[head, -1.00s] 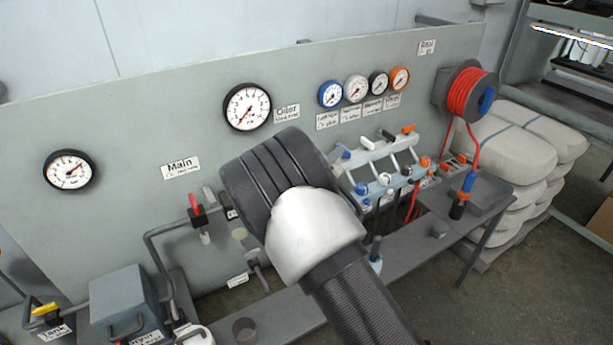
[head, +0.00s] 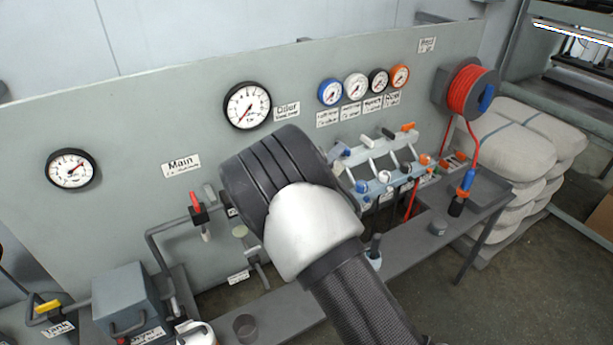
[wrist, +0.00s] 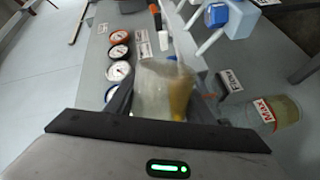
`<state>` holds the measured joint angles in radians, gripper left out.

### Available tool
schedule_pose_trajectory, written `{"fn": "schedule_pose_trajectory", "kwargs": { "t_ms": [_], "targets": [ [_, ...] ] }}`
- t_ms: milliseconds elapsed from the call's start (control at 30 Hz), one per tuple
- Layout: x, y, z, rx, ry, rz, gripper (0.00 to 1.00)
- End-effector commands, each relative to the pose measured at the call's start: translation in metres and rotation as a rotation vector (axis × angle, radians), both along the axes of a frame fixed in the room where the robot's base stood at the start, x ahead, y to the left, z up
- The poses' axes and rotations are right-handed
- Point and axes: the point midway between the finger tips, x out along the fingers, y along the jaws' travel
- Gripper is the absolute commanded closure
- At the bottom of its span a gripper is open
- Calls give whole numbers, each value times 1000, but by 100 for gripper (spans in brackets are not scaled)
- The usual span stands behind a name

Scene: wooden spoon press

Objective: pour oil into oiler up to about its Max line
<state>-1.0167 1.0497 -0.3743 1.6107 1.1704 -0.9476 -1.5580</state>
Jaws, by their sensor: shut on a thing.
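In the wrist view my gripper (wrist: 160,112) is shut on a clear vessel (wrist: 150,90). Amber oil (wrist: 180,95) shows along the right side of the vessel, which looks tilted; the picture is blurred there. The oiler (wrist: 283,112), a clear bowl with a red and white MAX label and pale yellowish contents, is at the right of the wrist view, apart from the vessel. I cannot tell its exact oil level or whether oil is flowing. In the head view my arm hides the gripper, the vessel and the oiler bowl.
A grey panel carries the Oiler gauge (head: 247,106) and several smaller gauges. A valve with a red handle (head: 196,201) and pipes stand left of my arm. A manifold (head: 385,175) with coloured fittings and a hose reel (head: 468,90) are at the right. Sacks (head: 520,130) lie beyond.

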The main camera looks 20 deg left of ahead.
Motion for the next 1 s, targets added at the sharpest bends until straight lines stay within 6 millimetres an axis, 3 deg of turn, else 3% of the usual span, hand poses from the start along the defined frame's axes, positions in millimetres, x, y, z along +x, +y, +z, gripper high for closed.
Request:
{"fn": "schedule_pose_trajectory", "kwargs": {
  "t_ms": [1000],
  "targets": [
    [0, 1, 3, -52, 8, 0, 76]
  ]
}}
